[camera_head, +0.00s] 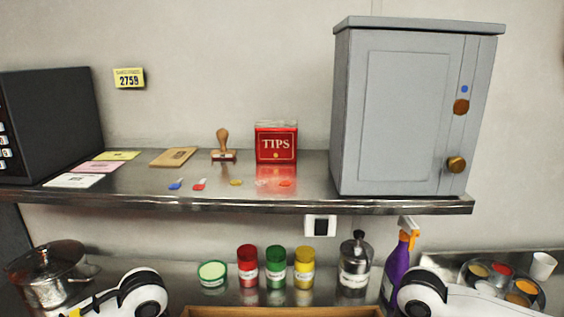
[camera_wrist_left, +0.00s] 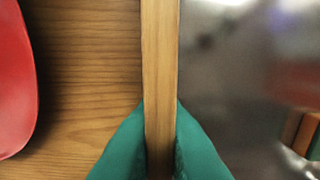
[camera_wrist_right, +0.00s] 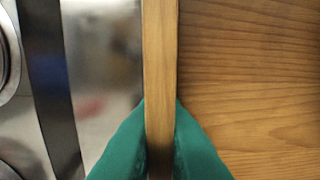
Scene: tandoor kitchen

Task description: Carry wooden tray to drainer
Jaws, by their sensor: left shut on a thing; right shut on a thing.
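The wooden tray (camera_head: 285,312) shows only as a strip of its far edge at the bottom of the head view, between my two arms. My left gripper (camera_wrist_left: 160,115) is shut on one side wall of the tray, with a green finger on each face of it. My right gripper (camera_wrist_right: 160,115) is shut on another side wall in the same way. A red dish (camera_wrist_left: 12,80) lies on the tray floor in the left wrist view. Both grippers are below the head view. I cannot make out a drainer in any view.
A round tray with cups (camera_head: 500,283) is at right. A shelf (camera_head: 230,198) overhangs.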

